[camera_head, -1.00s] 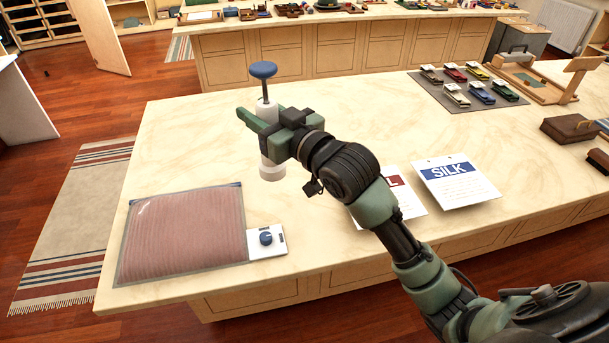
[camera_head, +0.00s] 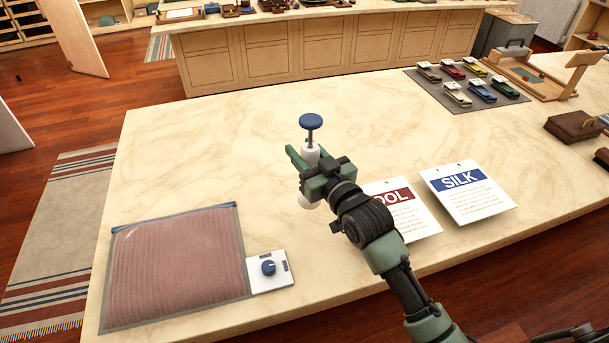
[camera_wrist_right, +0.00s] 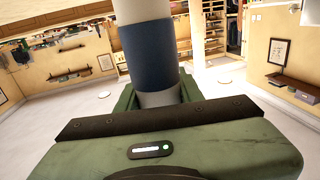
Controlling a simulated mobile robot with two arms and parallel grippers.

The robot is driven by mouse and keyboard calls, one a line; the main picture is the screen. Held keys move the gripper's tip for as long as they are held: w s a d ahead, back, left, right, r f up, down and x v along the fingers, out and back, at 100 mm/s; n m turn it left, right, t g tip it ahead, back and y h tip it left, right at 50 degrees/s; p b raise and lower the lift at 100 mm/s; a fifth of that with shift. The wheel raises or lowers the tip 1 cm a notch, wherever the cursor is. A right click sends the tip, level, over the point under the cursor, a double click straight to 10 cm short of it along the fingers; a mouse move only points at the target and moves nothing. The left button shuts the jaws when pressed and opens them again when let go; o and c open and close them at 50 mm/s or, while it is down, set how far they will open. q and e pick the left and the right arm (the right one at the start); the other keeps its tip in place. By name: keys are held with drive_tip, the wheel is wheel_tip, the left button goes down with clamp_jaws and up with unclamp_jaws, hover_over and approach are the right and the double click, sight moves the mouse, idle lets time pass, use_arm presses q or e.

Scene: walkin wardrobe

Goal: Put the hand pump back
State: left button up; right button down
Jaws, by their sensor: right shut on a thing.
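The hand pump is a white cylinder with a blue knob (camera_head: 311,121) on a dark rod. My right gripper (camera_head: 308,167) is shut on the white body of the hand pump (camera_head: 311,150) and holds it upright over the counter. Its lower end shows just below the jaws; I cannot tell if it touches the counter. In the right wrist view the pump (camera_wrist_right: 148,50) stands between the jaws, with a dark blue band on a pale body. A clear vacuum bag (camera_head: 175,265) with pink ribbed fabric lies at front left, with a white valve plate (camera_head: 272,283) and blue dial beside it. My left gripper is not in view.
A WOOL card (camera_head: 408,215) partly behind my arm and a SILK card (camera_head: 466,190) lie right of the gripper. A grey mat (camera_head: 440,98) with several coloured brushes or clips lies farther back. The pale counter (camera_head: 200,140) is clear at back left.

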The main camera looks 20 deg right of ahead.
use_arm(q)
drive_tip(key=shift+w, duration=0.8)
use_arm(e)
wheel_tip(320, 180, down, 7)
drive_tip(key=shift+f, duration=0.2)
drive_tip(key=c, duration=0.9)
unclamp_jaws()
drive_tip(key=shift+f, duration=0.1)
